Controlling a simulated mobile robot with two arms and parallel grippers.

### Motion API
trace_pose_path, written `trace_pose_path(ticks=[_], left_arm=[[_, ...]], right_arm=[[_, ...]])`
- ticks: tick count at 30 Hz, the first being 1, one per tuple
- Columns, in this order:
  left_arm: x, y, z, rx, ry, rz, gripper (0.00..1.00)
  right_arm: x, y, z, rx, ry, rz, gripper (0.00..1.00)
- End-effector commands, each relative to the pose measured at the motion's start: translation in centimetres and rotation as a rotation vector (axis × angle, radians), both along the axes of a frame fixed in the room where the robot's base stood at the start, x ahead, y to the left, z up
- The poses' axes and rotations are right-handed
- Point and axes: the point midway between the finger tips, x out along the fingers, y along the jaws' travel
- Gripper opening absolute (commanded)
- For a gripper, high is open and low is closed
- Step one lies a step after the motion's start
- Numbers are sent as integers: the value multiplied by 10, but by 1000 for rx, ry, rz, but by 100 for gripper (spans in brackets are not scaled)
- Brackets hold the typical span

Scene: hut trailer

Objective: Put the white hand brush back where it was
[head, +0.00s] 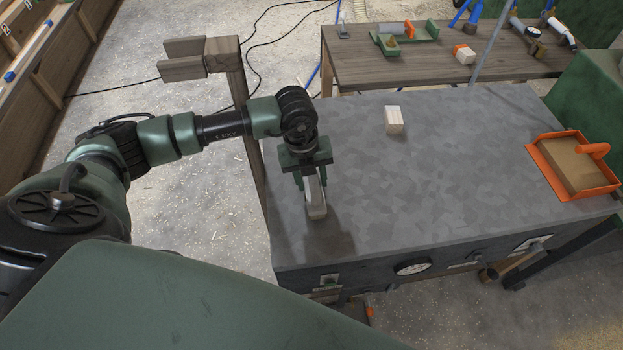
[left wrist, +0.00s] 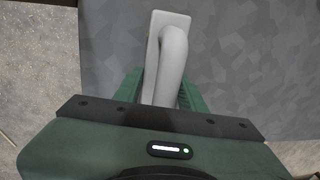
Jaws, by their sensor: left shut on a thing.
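The white hand brush (head: 316,204) is in my left gripper (head: 313,176), over the left end of the grey-topped table (head: 450,190), near its front-left corner. In the left wrist view the brush (left wrist: 173,50) shows a light grey-white handle on a flat block, between the green fingers of my left gripper (left wrist: 160,90). The gripper points down and is shut on it. I cannot tell whether the brush touches the table top. My right gripper is not in view.
A small whitish block (head: 394,122) stands near the table's back edge. A wooden bench (head: 370,68) with tools stands behind. A wooden post (head: 241,100) rises beside the left edge. The table's middle is clear.

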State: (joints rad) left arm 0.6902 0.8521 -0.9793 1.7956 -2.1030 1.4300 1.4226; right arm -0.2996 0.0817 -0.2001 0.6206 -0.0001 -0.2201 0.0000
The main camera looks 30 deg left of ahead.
Motion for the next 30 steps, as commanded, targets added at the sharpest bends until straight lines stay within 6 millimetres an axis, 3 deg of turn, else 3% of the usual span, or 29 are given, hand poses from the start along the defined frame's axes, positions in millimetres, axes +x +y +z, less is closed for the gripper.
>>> trace_pose_path(ticks=[3,14,15,16,25,30], left_arm=[[0,0,-9,-1,1,-1,0],[0,0,-14,-1,-1,-2,0],[0,0,-13,0,0,-1,51],[0,0,-13,0,0,-1,60],[0,0,-12,0,0,-1,62],[0,1,-2,0,-4,-1,62]], right_arm=[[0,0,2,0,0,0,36],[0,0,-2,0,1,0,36],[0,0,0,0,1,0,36],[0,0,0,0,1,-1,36],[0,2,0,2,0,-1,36],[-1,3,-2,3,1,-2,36]])
